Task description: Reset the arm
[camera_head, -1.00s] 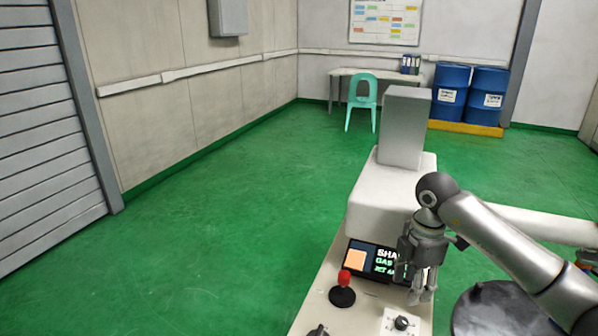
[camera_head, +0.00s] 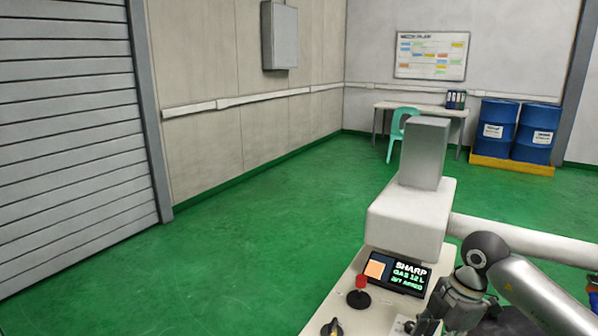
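My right arm comes in from the lower right, with its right gripper (camera_head: 440,322) pointing down over the right front of the machine's console. Its fingers are dark and partly cut off by the bottom edge, so their opening is unclear. The cream console (camera_head: 340,300) carries a display (camera_head: 396,273) with an orange square and the words "SHARP" and "GAS 12 L". A red-topped stick on a black base (camera_head: 360,290) stands in front of it, upright. A white horizontal arm (camera_head: 510,232) runs right from the machine's head, partly behind my arm. My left gripper is out of view.
A grey block (camera_head: 424,155) stands on the machine's white housing (camera_head: 405,215). A black knob (camera_head: 331,327) is at the console's front. The green floor (camera_head: 235,255) to the left is clear. A turquoise chair (camera_head: 400,128), a desk and blue drums (camera_head: 495,125) stand at the back.

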